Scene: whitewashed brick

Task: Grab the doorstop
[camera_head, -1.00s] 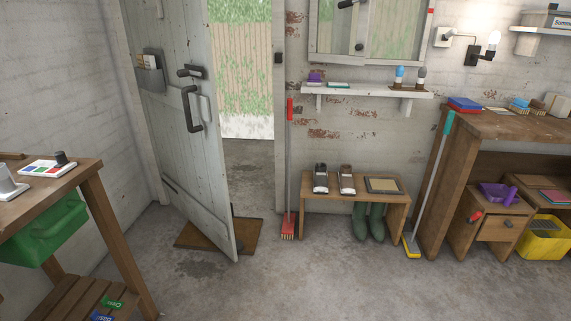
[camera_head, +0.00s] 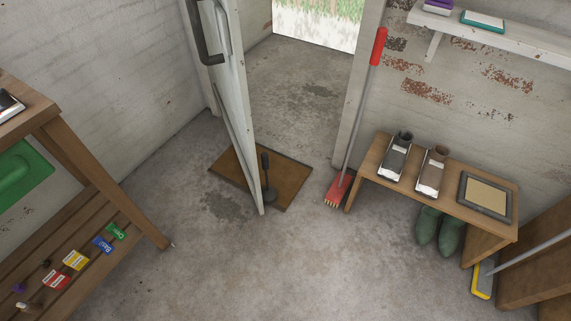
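In the head view, a dark object with an upright handle and a round base, which looks like the doorstop (camera_head: 268,183), stands on the brown doormat (camera_head: 287,190). It is just right of the free edge of the open white door (camera_head: 236,110), close to it. I cannot tell whether it touches the door. My gripper is not in view.
A red broom (camera_head: 340,185) leans by the door frame. A wooden bench (camera_head: 365,178) with shoes and a framed board on it stands right, with green boots (camera_head: 428,228) below. A wooden workbench (camera_head: 108,200) is at left. The concrete floor (camera_head: 265,265) in front is clear.

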